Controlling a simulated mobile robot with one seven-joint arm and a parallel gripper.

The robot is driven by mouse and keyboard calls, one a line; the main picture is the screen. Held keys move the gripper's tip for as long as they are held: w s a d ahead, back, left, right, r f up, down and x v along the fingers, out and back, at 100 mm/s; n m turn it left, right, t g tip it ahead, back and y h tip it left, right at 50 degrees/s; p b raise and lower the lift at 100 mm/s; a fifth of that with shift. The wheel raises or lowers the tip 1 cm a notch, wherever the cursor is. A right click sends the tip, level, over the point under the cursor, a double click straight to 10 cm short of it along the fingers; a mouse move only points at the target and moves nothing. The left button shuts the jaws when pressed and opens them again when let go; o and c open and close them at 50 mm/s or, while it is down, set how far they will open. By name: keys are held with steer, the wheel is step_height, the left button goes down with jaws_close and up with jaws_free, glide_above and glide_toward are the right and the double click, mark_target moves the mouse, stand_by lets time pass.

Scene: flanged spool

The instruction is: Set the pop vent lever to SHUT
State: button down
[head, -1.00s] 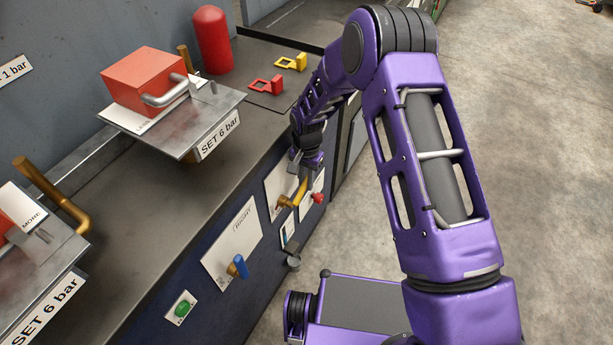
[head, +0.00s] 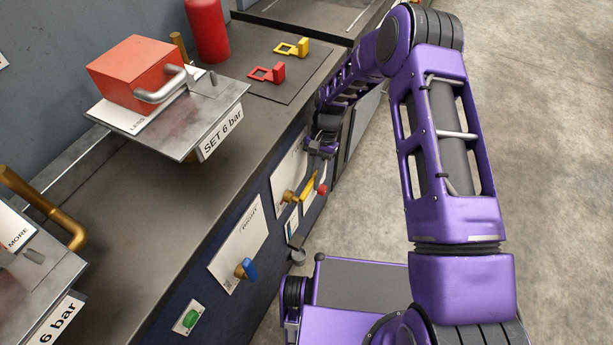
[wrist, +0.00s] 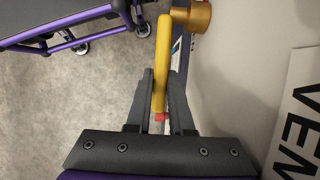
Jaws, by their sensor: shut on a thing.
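The vent lever is a yellow bar (head: 309,187) on a brass hub (head: 290,196), on the dark blue front panel under the worktop. In the wrist view the yellow lever (wrist: 163,50) runs between the two dark fingers of my gripper (wrist: 160,88), with its brass hub (wrist: 192,15) at the top right. My gripper is shut on the lever; in the head view the gripper (head: 320,155) is small and partly hidden by its own arm. A white plate with letters "VEN" (wrist: 298,110) lies to the right; I cannot read the lever's position marks.
A blue-handled valve (head: 248,268), a green button (head: 190,319) and a red knob (head: 322,190) share the panel. A grey round part (head: 297,256) sticks out below. A red block (head: 138,72) sits on a plate above the worktop.

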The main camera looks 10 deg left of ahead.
stand_by(0.4)
steer(key=c, duration=0.8)
jaws_free()
steer(key=p+v, duration=0.2)
steer(key=v, duration=1.5)
steer(key=shift+w+r, duration=0.1)
